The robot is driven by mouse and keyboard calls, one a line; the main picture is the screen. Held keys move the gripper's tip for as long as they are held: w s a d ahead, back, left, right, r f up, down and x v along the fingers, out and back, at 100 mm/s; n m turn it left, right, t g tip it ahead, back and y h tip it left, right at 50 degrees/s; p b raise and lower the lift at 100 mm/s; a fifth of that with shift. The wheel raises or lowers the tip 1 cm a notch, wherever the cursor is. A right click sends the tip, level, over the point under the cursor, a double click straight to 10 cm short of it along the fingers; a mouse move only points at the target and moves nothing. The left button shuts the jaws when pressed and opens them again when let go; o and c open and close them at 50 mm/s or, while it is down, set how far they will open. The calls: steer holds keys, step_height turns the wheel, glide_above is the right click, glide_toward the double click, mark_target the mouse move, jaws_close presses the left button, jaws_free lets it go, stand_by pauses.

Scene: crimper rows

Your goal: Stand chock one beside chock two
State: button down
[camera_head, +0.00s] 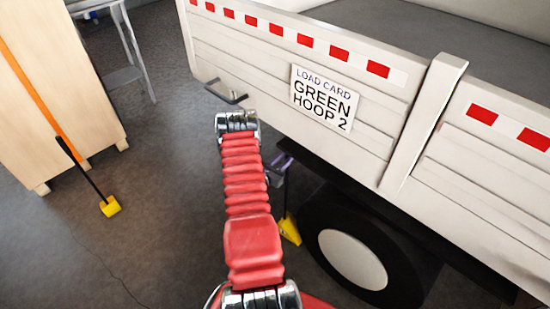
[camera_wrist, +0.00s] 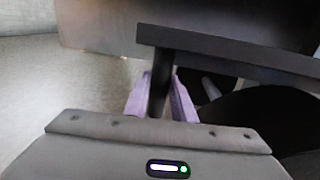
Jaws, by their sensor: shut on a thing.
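Two yellow chocks with long black handles show in the head view; I cannot tell by marking which is chock one. One yellow chock (camera_head: 290,229) is just left of the truck wheel, below my gripper (camera_head: 279,167). My gripper's purple fingers are shut on its black handle (camera_wrist: 160,88), which also shows between the fingers (camera_wrist: 161,98) in the wrist view. I cannot tell whether this chock touches the floor. The other yellow chock (camera_head: 110,206) stands on the floor at left, its handle slanting up toward the wooden crate.
The truck's white side panel (camera_head: 290,75) with a load card (camera_head: 323,98) overhangs at right, above the wheel (camera_head: 352,260). A dark bar (camera_wrist: 225,58) crosses close ahead in the wrist view. The wooden crate (camera_head: 65,90) stands at left. Grey floor between is mostly clear.

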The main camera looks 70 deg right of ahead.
steer(key=w+a+r+n+t, duration=0.4)
steer(key=w+a+t, duration=0.2)
steer(key=w+a, duration=0.85)
steer(key=w+a+r+n+t, duration=0.3)
steer(key=w+a+r+t, duration=0.15)
steer(key=w+a, duration=1)
steer(key=w+a+r+n+t+y, duration=0.1)
steer(key=a+r+n+t+y, duration=0.1)
steer(key=a, duration=1)
steer(key=w+a+r+n+t+y, duration=0.2)
steer(key=a+t, duration=0.3)
steer(key=a, duration=0.8)
steer(key=w+a+r+n+t+y, duration=0.2)
steer(key=a+r+n+t+y, duration=0.1)
steer(key=a, duration=0.9)
steer(key=shift+w+a+r+n+y, duration=0.2)
steer(key=shift+r+n+y, duration=0.25)
steer(key=shift+n+y, duration=0.3)
steer(key=shift+d+t, duration=0.1)
steer(key=shift+t, duration=0.15)
